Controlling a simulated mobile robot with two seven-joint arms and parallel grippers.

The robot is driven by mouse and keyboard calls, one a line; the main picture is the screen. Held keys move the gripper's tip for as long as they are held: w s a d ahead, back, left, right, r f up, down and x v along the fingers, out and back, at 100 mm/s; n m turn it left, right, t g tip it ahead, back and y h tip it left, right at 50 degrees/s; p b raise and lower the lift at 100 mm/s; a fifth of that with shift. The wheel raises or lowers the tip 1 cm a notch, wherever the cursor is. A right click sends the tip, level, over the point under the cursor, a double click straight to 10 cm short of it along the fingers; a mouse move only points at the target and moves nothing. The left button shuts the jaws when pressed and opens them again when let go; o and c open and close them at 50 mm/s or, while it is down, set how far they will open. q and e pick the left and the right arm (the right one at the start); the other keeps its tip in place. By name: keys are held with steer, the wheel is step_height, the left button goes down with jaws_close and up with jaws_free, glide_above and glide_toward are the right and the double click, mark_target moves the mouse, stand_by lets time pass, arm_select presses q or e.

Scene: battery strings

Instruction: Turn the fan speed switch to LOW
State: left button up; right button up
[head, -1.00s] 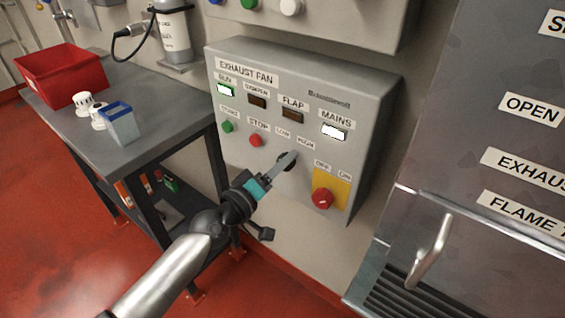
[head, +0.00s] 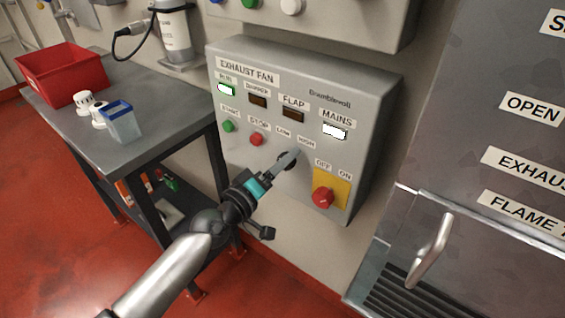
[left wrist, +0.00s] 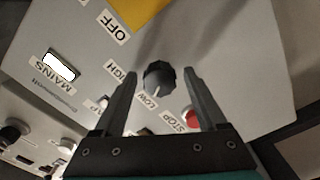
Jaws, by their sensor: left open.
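The fan speed switch is a round black knob (left wrist: 158,77) in the left wrist view, with LOW and HIGH labels beside it. Its white pointer line points toward the LOW label (left wrist: 150,101). My left gripper (left wrist: 161,80) is open, with one finger on each side of the knob. I cannot tell whether the fingers touch it. In the head view the left gripper (head: 289,158) reaches the exhaust fan panel (head: 230,163) and partly hides the knob (head: 284,161). My right gripper is not in view.
The red main switch (head: 322,197) on its yellow plate sits right of the knob. The red stop button (head: 256,139) and green start button (head: 228,126) sit left. The run lamp (head: 226,89) and mains lamp (head: 334,131) are lit. A table (head: 165,120) stands left.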

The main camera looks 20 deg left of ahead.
arm_select(q)
steer(key=v, duration=1.5)
steer(key=shift+b, duration=0.3)
steer(key=shift+s, duration=0.1)
